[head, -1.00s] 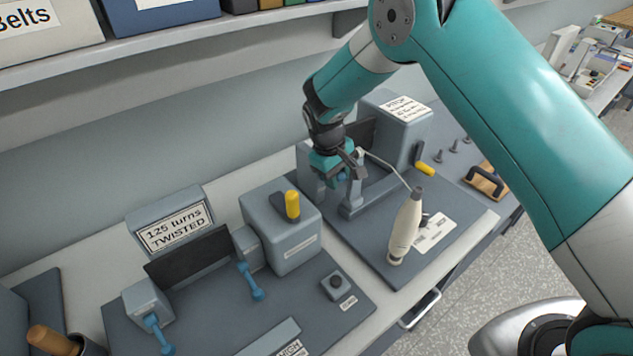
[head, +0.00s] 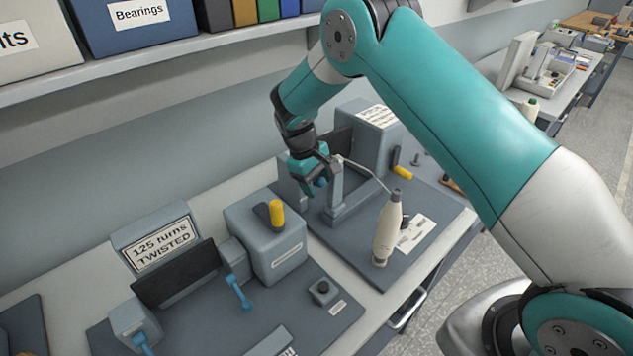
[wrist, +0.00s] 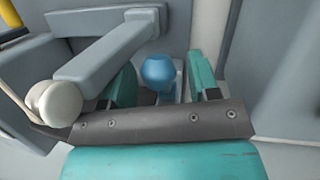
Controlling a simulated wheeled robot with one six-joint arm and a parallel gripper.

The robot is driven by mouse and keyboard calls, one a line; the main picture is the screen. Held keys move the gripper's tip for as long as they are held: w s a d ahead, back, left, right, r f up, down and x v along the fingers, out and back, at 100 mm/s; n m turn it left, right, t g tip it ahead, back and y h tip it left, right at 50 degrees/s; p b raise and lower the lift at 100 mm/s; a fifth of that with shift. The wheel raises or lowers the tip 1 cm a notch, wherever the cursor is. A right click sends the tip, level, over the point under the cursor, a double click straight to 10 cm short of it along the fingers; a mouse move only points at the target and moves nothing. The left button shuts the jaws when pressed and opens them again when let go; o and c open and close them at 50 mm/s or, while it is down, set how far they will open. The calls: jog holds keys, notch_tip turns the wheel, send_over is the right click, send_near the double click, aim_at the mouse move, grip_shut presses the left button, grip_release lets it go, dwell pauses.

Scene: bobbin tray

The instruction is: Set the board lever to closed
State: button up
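A lever with a round blue knob (wrist: 158,70) shows between the fingers of my gripper (wrist: 163,82) in the wrist view. The gripper is open around the knob, with a gap on both sides. I take this for the board lever; its lower part is partly hidden. In the head view my gripper (head: 316,184) is low over the right-hand machine board (head: 375,262), beside a grey post with an arm (head: 338,190). A little blue shows at the fingers there. I cannot tell the lever's setting.
A grey arm (wrist: 105,50) with a pale round end (wrist: 55,103) lies close left of the fingers. A pale bobbin (head: 388,232) stands on the board. A grey box with a yellow handle (head: 277,213) stands left, near another blue lever (head: 238,292). A shelf runs above.

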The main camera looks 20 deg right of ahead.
jog(key=shift+r, duration=0.1)
jog(key=b+v, duration=0.1)
jog(key=v, duration=1.6)
jog(key=shift+r, duration=0.15)
jog(key=s+a+f+n+t+y+b, duration=0.1)
jog(key=s+y+b, duration=0.6)
jog(key=s, duration=2.8)
jog(key=a+f+b, duration=0.1)
jog(key=a+b, duration=0.1)
jog(key=b, duration=0.1)
jog(key=shift+s+t, duration=0.25)
jog(key=shift+t, duration=0.15)
jog(key=shift+d, duration=0.15)
